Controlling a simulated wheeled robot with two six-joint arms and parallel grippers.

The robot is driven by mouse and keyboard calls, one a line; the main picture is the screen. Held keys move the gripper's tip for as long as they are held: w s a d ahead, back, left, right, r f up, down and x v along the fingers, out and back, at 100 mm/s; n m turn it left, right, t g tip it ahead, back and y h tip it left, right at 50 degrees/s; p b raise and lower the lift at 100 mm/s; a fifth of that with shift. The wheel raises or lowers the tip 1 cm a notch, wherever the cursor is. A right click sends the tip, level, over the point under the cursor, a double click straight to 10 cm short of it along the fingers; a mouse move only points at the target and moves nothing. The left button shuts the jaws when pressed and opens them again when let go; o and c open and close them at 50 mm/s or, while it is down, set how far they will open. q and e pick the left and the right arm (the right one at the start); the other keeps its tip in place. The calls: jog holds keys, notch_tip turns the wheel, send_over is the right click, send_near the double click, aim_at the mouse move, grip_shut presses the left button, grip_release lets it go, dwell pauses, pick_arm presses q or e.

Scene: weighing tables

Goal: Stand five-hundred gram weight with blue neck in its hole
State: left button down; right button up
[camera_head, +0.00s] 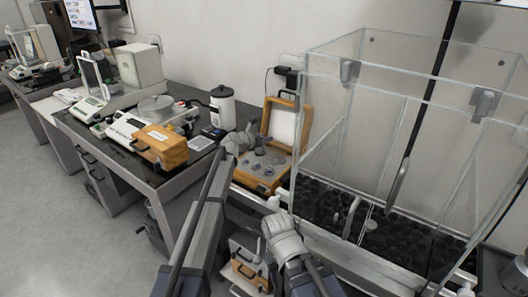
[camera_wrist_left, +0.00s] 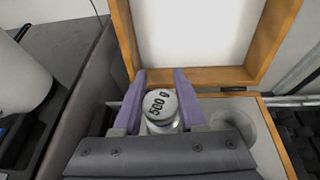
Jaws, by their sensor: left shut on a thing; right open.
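A metal weight (camera_wrist_left: 160,103) marked "500 g" sits between the two purple fingers of my left gripper (camera_wrist_left: 161,90), which is shut on it. Its neck colour is hidden from this angle. In the head view my left gripper (camera_head: 240,143) is at the left edge of the open wooden weight box (camera_head: 241,178). The box's raised lid (camera_wrist_left: 258,45) with its white lining stands behind the weight in the left wrist view. A round, empty-looking hole (camera_wrist_left: 232,122) lies right of the gripper. My right gripper (camera_head: 283,238) is open, low in front of the box.
Several weights stand in the box. A closed wooden case (camera_head: 160,147), a balance (camera_head: 125,127) and a white canister (camera_head: 222,106) stand on the dark table to the left. A large clear glass tank (camera_head: 340,130) stands close on the right of the box.

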pick_arm(q)
jog(key=shift+f+b, duration=1.8)
jog(key=shift+f, duration=0.15)
jog(key=shift+c, duration=2.3)
grip_release()
jog(key=shift+r, duration=0.25)
jog(key=p+v, duration=0.4)
jog(key=v, duration=0.7)
jog(key=shift+s+r, duration=0.1)
jog(key=shift+s, duration=0.05)
jog(key=shift+s+a+r+p, duration=0.1)
jog(key=shift+s+a+p, duration=0.15)
jog(key=shift+p, duration=0.05)
